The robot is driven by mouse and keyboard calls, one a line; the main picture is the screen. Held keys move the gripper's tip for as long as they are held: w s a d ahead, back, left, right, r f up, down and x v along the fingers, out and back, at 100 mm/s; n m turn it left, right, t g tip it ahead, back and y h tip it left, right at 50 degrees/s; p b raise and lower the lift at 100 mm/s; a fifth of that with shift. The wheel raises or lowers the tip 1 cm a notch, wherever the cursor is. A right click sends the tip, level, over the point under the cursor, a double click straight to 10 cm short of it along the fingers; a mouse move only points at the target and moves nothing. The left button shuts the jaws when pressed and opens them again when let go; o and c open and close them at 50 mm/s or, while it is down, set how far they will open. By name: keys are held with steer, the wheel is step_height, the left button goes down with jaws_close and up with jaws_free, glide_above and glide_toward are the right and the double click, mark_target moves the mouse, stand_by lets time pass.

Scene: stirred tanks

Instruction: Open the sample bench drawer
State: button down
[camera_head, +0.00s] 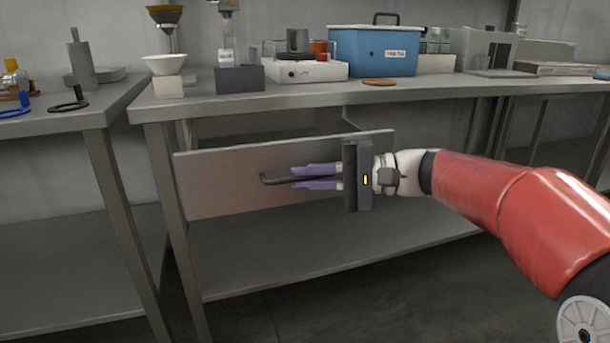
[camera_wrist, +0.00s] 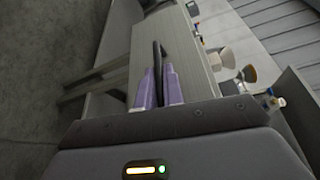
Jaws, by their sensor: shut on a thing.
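The sample bench drawer (camera_head: 230,190) has a grey front panel under the bench top, and it stands partly pulled out, with a dark gap behind its top edge. Its dark bar handle (camera_head: 270,180) runs along the front. My gripper (camera_head: 316,178) has two purple fingers, one above and one below the handle, shut on it. In the wrist view the handle (camera_wrist: 157,62) runs between the purple fingers (camera_wrist: 158,88), and the drawer front (camera_wrist: 180,60) lies beyond them. The part of the handle between the fingers is largely hidden in the head view.
The bench top (camera_head: 330,95) carries a blue box (camera_head: 372,52), a white device (camera_head: 305,71), a white funnel (camera_head: 165,64) and a brown disc (camera_head: 379,82). Another bench (camera_head: 60,115) stands at the left. A lower shelf (camera_head: 330,255) runs beneath the drawer and looks clear.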

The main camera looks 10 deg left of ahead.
steer(key=shift+s+d+b, duration=0.2)
steer(key=shift+s+d, duration=0.25)
steer(key=shift+s, duration=0.25)
steer(key=shift+s+d+b, duration=0.15)
steer(key=shift+s+d, duration=0.25)
steer(key=shift+s, duration=0.25)
steer(key=c, duration=1.5)
jaws_free()
steer(key=d, duration=0.2)
steer(key=w+d, duration=0.1)
steer(key=d, duration=0.2)
steer(key=d+p, duration=0.1)
steer(key=d, duration=0.1)
steer(key=shift+w+d+r, duration=0.15)
steer(key=shift+d+r, duration=0.1)
steer(key=shift+d, duration=0.1)
